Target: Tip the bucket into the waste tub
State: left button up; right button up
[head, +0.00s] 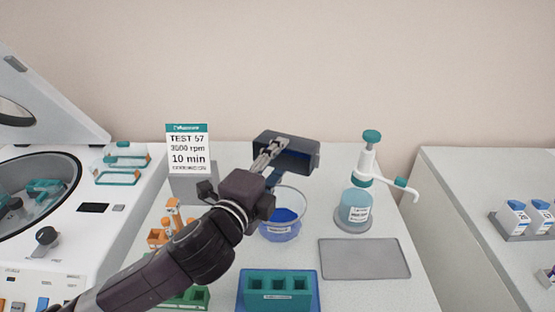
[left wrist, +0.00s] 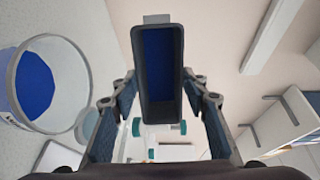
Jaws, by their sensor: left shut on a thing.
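The bucket (head: 306,153) is a dark, box-shaped vessel, raised above the bench behind the waste tub. My left gripper (head: 272,152) is shut on it. In the left wrist view, the fingers flank the bucket (left wrist: 158,100) and its open mouth shows a blue inside; I cannot tell whether that is liquid or lining. The tub also shows in the left wrist view (left wrist: 72,80). My right gripper is not in view.
A centrifuge (head: 100,220) with its lid up stands at the left. A sign (head: 188,150) stands behind. A dispenser bottle (head: 356,206) is right of the tub, with a bare grey mat (head: 364,258) in front. A teal rack (head: 278,286) sits at the front.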

aim_at(285, 161)
pick_arm(q)
notch_tip(285, 161, down, 6)
jog(key=b, duration=0.5)
jog(key=w+r+g+y+p, duration=0.1)
jog(key=g+p, duration=0.2)
jog(key=p, duration=0.6)
jog(key=w+r+g+y+p, duration=0.1)
jog(key=g+p, duration=0.3)
jog(key=p, duration=0.6)
jog(key=w+d+r+g+y+p, duration=0.1)
jog(key=g+y+p, duration=0.1)
jog(key=p, duration=0.7)
jog(key=shift+r+g+y+p, duration=0.25)
jog(key=shift+g+y+p, duration=0.1)
jog(key=shift+g, duration=0.55)
jog(key=shift+w+d+f+g+b, duration=0.1)
jog(key=shift+f+g+b, duration=0.25)
jog(key=shift+g+b, duration=0.1)
jog(key=shift+r+g+y, duration=0.1)
jog(key=shift+g+y, duration=0.15)
jog(key=shift+w+d+g+y, duration=0.2)
jog(key=shift+g+y, duration=0.2)
jog(key=shift+g, duration=0.4)
jog(key=shift+r+g, duration=0.1)
jog(key=shift+g, duration=0.3)
jog(key=shift+b, duration=0.4)
jog(key=shift+w+g+y+b, duration=0.1)
jog(key=shift+g+y+b, duration=0.3)
jog(key=shift+g, duration=0.2)
